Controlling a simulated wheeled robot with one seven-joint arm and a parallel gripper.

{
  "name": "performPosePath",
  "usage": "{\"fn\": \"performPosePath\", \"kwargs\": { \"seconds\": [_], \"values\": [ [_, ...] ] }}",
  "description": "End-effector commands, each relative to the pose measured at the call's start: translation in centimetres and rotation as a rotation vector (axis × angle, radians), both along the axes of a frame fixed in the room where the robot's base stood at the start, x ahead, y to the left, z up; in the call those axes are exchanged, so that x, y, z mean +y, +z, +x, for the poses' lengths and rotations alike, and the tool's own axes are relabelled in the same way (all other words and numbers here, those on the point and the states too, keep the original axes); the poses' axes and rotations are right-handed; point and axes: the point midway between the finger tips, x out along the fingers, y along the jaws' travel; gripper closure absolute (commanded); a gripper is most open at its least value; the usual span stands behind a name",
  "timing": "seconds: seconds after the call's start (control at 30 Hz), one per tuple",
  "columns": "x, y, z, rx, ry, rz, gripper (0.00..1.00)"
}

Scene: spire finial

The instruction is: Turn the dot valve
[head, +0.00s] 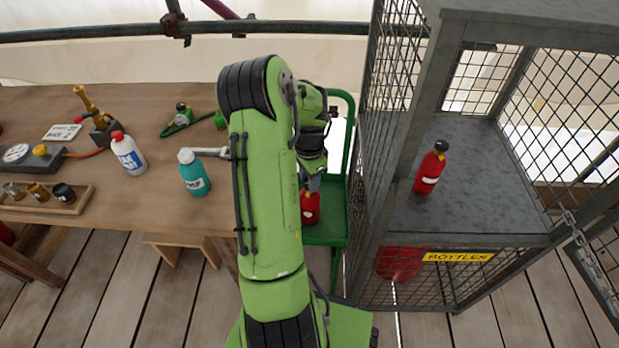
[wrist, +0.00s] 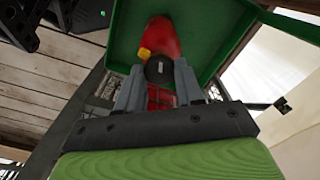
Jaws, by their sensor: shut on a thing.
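A red bottle (head: 310,208) stands on a green cart (head: 325,232), partly hidden by my arm. My gripper (head: 312,183) is above it, pointing down. In the wrist view, the same red bottle (wrist: 161,38) has a small yellow part (wrist: 143,53) at its side and a round black valve knob (wrist: 159,70) on top with a small pale mark. The two grey fingers of my gripper (wrist: 158,82) are shut on this knob, one on each side. I cannot make out a clear dot on it.
A mesh cage (head: 470,215) at the right holds another red bottle (head: 430,170) with a black top. The cage post stands close beside the cart.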

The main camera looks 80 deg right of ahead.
Motion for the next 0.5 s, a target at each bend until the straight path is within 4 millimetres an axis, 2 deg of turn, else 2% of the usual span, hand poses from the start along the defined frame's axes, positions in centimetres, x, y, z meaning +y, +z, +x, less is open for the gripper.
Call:
{"fn": "performPosePath", "kwargs": {
  "seconds": [0.17,0.2,0.37,0.5],
  "values": [
    [0.09,-0.07,0.07,-0.001,0.002,0.003,0.94],
    [0.09,-0.07,0.07,-0.001,0.002,0.003,0.61],
    [0.06,-0.05,0.05,-0.001,0.001,0.002,0.37],
    [0.04,-0.03,0.03,0.000,0.001,0.001,0.37]
  ]
}}
